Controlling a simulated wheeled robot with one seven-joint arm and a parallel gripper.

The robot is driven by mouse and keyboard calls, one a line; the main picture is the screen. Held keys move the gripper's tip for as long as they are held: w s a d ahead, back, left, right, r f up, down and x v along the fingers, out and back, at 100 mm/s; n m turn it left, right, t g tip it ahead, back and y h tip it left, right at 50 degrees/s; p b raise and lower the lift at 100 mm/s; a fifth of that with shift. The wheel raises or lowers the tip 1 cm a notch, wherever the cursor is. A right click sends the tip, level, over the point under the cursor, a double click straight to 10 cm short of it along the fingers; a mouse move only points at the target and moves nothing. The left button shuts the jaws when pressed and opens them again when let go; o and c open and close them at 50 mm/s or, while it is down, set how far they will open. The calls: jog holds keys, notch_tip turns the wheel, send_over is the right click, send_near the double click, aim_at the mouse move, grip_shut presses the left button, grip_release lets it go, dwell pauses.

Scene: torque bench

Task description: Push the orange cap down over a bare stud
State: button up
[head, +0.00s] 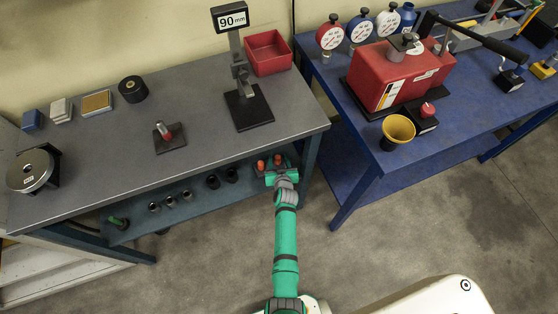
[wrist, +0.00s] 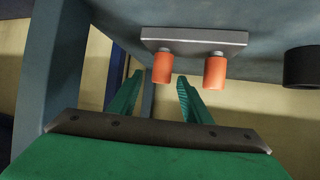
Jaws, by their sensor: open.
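Two orange caps stand side by side on a grey plate (wrist: 195,36) on the lower shelf. The left one in the wrist view (wrist: 162,68) and the right one (wrist: 215,73) each show a short grey stud between cap and plate. The head view also shows the pair (head: 261,165) (head: 278,160). My green gripper (wrist: 157,90) is open and empty, its fingers pointing toward the plate. In the wrist view the left cap lies between the fingertips in the picture; contact cannot be told. On the bench top, a dark plate (head: 172,146) carries a grey post and a red-orange piece (head: 168,134).
The lower shelf (head: 190,215) holds several sockets, including a black one (head: 231,174) beside the plate. The bench top (head: 190,85) overhangs the shelf. A bench leg (wrist: 55,75) stands at the left in the wrist view. A blue bench (head: 400,165) is to the right.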

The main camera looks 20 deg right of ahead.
jog(key=shift+s+a+r, duration=0.15)
jog(key=shift+s+a, duration=0.05)
jog(key=shift+s, duration=0.05)
jog(key=v, duration=1)
jog(key=shift+d, duration=0.2)
jog(key=shift+s+d, duration=0.1)
jog(key=shift+s, duration=0.05)
